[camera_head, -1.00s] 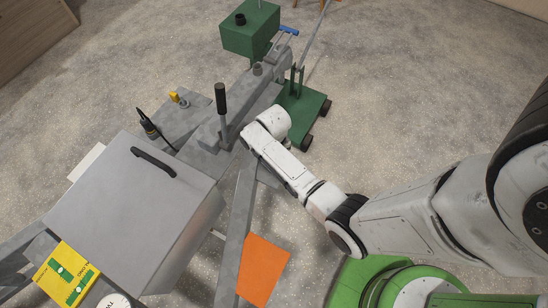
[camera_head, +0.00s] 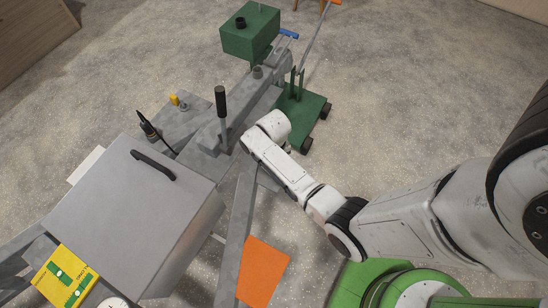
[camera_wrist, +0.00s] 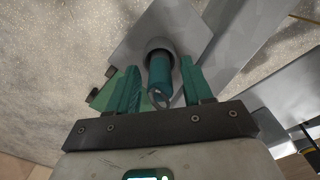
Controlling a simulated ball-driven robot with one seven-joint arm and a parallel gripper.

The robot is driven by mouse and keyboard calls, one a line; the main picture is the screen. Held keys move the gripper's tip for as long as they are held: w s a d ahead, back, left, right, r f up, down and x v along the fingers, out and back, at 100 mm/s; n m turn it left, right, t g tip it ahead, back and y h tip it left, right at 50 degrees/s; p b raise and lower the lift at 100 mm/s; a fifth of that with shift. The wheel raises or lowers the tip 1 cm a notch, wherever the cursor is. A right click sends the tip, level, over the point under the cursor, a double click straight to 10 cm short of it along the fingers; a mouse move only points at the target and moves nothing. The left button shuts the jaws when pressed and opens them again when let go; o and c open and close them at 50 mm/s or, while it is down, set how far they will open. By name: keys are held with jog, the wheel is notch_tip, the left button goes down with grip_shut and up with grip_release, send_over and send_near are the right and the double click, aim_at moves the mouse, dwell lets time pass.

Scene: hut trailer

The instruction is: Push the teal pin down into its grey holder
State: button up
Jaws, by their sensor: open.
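The teal pin (camera_wrist: 160,80) shows in the wrist view, with its near end towards the camera. Its far end is at the round grey holder (camera_wrist: 156,46); how deep it sits cannot be told. My gripper (camera_wrist: 160,66) is open, with one teal finger on each side of the pin. There is a gap between the pin and the left finger, and the right finger is close to the pin. In the head view, my arm reaches over the trailer drawbar, and its end hides the pin, the holder and the fingers.
A grey metal box (camera_head: 115,215) with a black handle stands at the left. An upright black-gripped lever (camera_head: 221,105) is close to my arm's end. A green box (camera_head: 250,38) and a green wheeled base (camera_head: 303,107) are beyond. An orange panel (camera_head: 263,272) is below.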

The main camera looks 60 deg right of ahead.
notch_tip(320, 180, up, 11)
jog(key=shift+f+p, duration=0.1)
jog(key=shift+p, duration=0.3)
jog(key=s+a+r+n+t, duration=0.1)
jog(key=s+a+r+n, duration=0.5)
jog(key=s+a, duration=0.5)
jog(key=s+r, duration=0.1)
jog(key=s, duration=0.1)
jog(key=shift+s+a, duration=0.2)
jog(key=shift+s, duration=0.2)
jog(key=shift+r, duration=0.1)
